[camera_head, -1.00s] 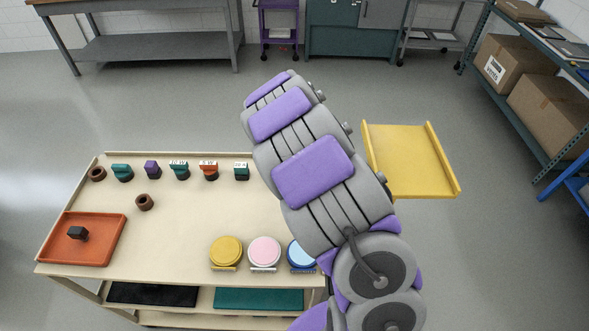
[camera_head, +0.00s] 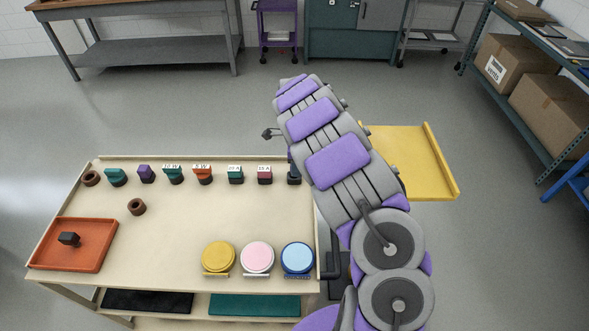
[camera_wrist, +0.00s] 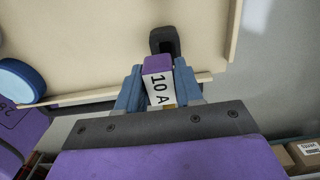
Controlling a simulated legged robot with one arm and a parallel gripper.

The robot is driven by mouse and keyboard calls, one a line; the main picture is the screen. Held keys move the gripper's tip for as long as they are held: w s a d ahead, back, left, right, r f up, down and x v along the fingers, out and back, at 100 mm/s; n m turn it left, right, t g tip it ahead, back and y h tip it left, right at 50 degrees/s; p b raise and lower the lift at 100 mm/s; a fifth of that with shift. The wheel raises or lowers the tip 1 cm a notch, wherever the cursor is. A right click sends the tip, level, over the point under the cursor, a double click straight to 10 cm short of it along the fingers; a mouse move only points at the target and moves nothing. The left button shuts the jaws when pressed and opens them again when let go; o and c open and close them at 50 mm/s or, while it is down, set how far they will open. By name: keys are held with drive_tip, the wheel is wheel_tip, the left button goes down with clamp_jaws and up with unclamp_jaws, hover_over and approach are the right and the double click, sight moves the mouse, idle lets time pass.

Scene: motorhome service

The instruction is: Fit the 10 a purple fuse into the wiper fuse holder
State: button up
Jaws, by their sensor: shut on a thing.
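In the wrist view, my gripper (camera_wrist: 158,88) is shut on the purple fuse (camera_wrist: 157,64), which has a white label reading 10 A. A dark, empty-looking holder (camera_wrist: 164,38) stands on the tabletop just beyond the fuse. I cannot tell whether the fuse touches it. In the head view, a dark holder (camera_head: 294,174) stands at the right end of the row, partly covered by my arm. No wiper label is readable. My gripper's fingers are hidden behind the arm in the head view.
A brown ring (camera_head: 137,207), an orange tray (camera_head: 95,255) with a black block (camera_head: 69,239), and yellow, pink and blue (camera_head: 297,257) discs also stand there. A yellow tray (camera_head: 410,160) is at right.

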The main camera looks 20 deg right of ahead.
drive_tip(key=shift+w+d+f, duration=0.15)
drive_tip(key=shift+w+d, duration=0.3)
drive_tip(key=shift+w, duration=0.05)
drive_tip(key=shift+a+f+b, duration=0.3)
drive_tip(key=shift+f, duration=0.35)
drive_tip(key=shift+a+f+b, duration=0.25)
drive_tip(key=shift+f+b, duration=0.05)
drive_tip(key=shift+f, duration=0.3)
drive_tip(key=shift+w+a+f, duration=0.1)
drive_tip(key=shift+a+f, duration=0.1)
drive_tip(key=shift+a, duration=0.15)
drive_tip(key=shift+d, duration=0.25)
drive_tip(key=o, duration=1)
drive_tip(key=shift+d, duration=0.4)
drive_tip(key=shift+a, duration=0.4)
drive_tip(key=shift+f, duration=0.2)
drive_tip(key=shift+s+d+r+p, duration=0.15)
drive_tip(key=shift+r+p, duration=0.55)
drive_tip(key=shift+r, duration=2.25)
drive_tip(key=shift+s+a+r+p, duration=0.15)
drive_tip(key=shift+r+p, duration=0.6)
drive_tip(key=shift+r, duration=2.15)
drive_tip(key=shift+s+d+r+p, duration=0.15)
drive_tip(key=shift+r+p, duration=0.55)
drive_tip(key=shift+r, duration=2.25)
